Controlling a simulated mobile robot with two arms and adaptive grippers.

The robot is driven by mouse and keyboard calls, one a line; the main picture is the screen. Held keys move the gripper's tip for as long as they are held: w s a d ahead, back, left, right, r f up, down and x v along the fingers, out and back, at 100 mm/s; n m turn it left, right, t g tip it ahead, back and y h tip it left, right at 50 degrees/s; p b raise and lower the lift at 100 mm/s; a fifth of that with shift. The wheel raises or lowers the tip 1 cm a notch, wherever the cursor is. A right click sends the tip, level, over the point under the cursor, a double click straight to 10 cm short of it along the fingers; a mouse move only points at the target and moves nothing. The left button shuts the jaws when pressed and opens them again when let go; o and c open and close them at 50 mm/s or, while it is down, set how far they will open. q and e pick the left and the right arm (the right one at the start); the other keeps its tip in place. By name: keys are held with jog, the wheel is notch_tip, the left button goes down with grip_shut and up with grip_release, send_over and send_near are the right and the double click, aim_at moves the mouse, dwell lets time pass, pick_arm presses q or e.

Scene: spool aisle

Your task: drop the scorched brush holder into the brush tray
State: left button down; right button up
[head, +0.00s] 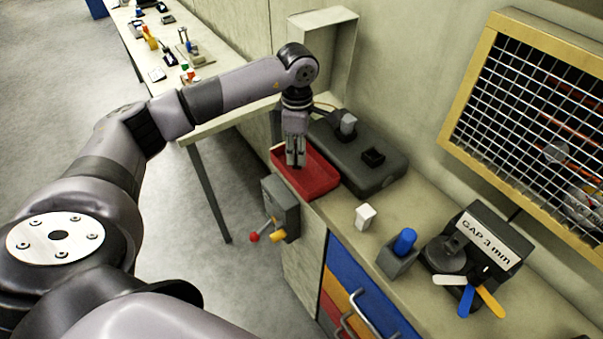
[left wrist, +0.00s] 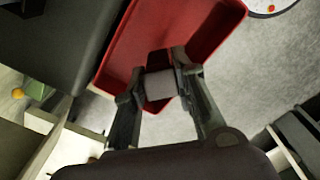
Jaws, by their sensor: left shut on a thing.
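My left gripper (head: 296,160) hangs pointing down over the red brush tray (head: 318,181) on the bench. In the left wrist view its fingers (left wrist: 160,95) are shut on a small block, the brush holder (left wrist: 160,84), pale grey on one face and dark at the far end. The open red tray (left wrist: 206,43) lies beyond and below the fingers in that view. Whether the holder touches the tray floor I cannot tell. In the head view the fingers mostly hide the holder. My right gripper is not in view.
A white block (head: 366,216), a blue-topped holder (head: 404,242) and a gap gauge (head: 480,240) stand to the right. A grey lever box (head: 281,208) hangs on the bench front.

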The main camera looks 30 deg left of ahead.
pick_arm(q)
jog(key=shift+f, duration=0.15)
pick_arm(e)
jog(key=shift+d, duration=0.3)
pick_arm(q)
jog(key=c, duration=1.2)
grip_release()
jog(key=shift+c, duration=0.2)
jog(key=shift+r, duration=0.3)
notch_tip(320, 180, up, 12)
jog(key=shift+f, duration=0.25)
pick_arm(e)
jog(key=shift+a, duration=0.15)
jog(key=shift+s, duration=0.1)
